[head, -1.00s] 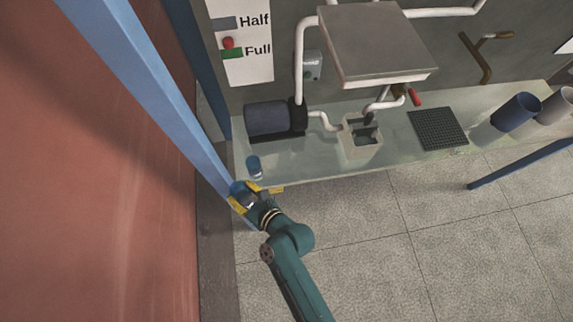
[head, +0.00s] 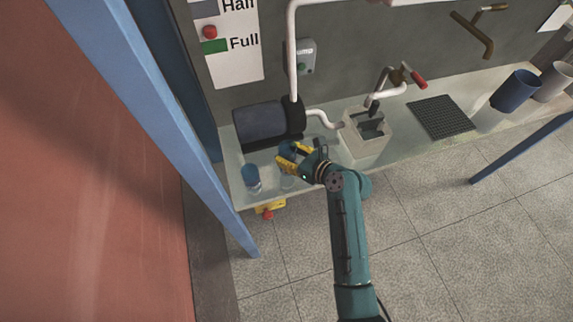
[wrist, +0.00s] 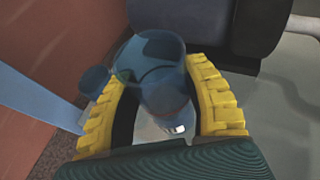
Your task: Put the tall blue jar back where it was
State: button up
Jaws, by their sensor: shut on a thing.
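My gripper (head: 291,161) has yellow fingers and is over the left part of the bench, in front of the dark cylinder. It is shut on a translucent blue jar (wrist: 150,62), which stands between the fingers in the wrist view. In the head view the fingers partly cover this jar (head: 287,180). A second blue jar (head: 252,180) stands on the bench to the left of my gripper. It also shows left of the fingers in the wrist view (wrist: 93,80). I cannot tell whether the held jar touches the bench.
The dark cylinder (head: 260,122) lies behind my gripper. A pale box with a square opening (head: 366,140) is to the right, then a black grid mat (head: 441,117). A blue post (head: 150,110) rises at the left. A yellow box with a red button (head: 268,210) is at the front edge.

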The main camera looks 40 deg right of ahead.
notch_tip(320, 180, down, 4)
jog(key=shift+r+b, duration=0.15)
jog(key=shift+b, duration=0.4)
jog(key=o, duration=1.2)
jog(key=shift+s+r, duration=0.25)
jog(key=shift+s, duration=0.05)
jog(key=p+v, duration=0.2)
jog(key=v, duration=0.9)
jog(key=shift+p, duration=0.4)
